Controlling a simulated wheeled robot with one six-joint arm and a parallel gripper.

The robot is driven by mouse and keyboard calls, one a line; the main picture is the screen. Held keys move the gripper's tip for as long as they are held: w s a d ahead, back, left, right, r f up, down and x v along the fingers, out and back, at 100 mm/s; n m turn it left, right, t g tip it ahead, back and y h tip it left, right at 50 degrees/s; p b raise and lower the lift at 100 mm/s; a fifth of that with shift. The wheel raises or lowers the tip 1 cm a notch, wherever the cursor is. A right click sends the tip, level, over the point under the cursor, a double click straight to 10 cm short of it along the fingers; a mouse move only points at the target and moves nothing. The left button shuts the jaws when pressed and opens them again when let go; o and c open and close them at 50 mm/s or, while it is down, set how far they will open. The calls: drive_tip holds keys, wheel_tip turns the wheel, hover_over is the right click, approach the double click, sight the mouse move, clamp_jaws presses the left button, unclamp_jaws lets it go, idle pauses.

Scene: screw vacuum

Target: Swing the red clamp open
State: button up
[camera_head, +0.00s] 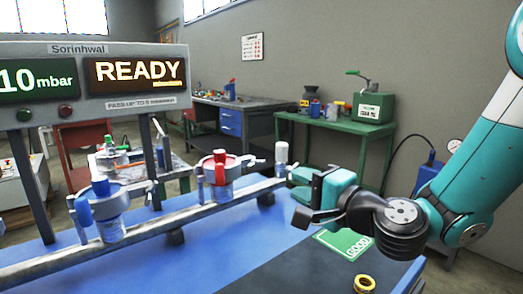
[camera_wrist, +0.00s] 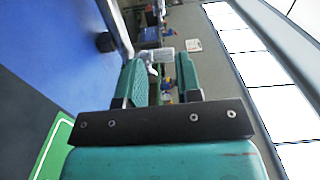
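The red clamp (camera_head: 220,167) sits on the metal pipe near the middle of the head view, its red handle upright over a pale fitting. A blue clamp (camera_head: 101,205) sits farther left on the same pipe. My gripper (camera_head: 301,195) is right of the red clamp, beyond the pipe's white-capped end, apart from the clamp. In the wrist view its two green fingers (camera_wrist: 161,75) stand apart with a gap between them, and nothing is held. A pale fitting (camera_wrist: 152,62) shows beyond the gap. I cannot make out the red clamp in the wrist view.
The pipe (camera_head: 165,220) runs along a blue bench (camera_head: 215,245). A display panel (camera_head: 95,75) reads 10 mbar and READY. A green GOOD card (camera_head: 345,243) and a yellow ring (camera_head: 365,283) lie at the right. A green side table (camera_head: 335,124) stands behind.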

sight(255, 162)
drive_tip(key=p+x, duration=0.9)
drive_tip(key=x, duration=0.2)
drive_tip(key=shift+a+r, duration=0.1)
drive_tip(key=shift+w+a+f, duration=0.2)
drive_tip(key=shift+w+a, duration=0.15)
drive_tip(key=shift+w, duration=0.3)
drive_tip(key=shift+c, duration=0.5)
clamp_jaws()
